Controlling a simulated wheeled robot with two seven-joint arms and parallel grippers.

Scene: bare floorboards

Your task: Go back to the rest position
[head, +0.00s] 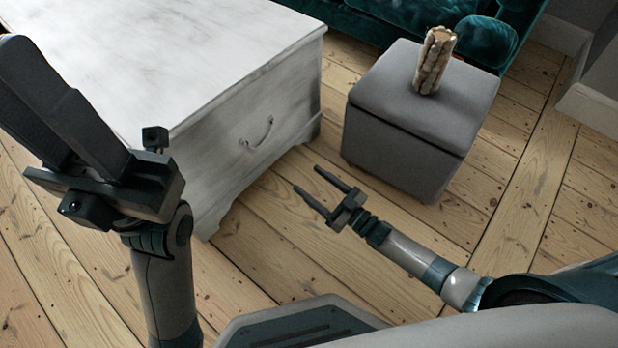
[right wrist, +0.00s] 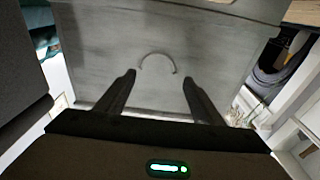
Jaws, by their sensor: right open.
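My right gripper (head: 307,184) is open and empty above the floorboards, between the white chest and the grey ottoman. In the right wrist view its two fingers (right wrist: 157,84) are spread apart, with nothing between them, facing the chest's end with its curved handle (right wrist: 157,62). My left gripper (head: 48,92) is raised close to the head camera at the far left, in front of part of the chest. Its two long fingers point up and left and are seen from an angle, so the gap between them is unclear.
The white chest (head: 200,45) with a metal handle fills the upper left. The grey ottoman (head: 400,135) stands to the right, bearing a light brown bundle-like cylinder (head: 436,62). A teal velvet sofa (head: 370,25) is behind. Bare floorboards (head: 520,190) are clear at right.

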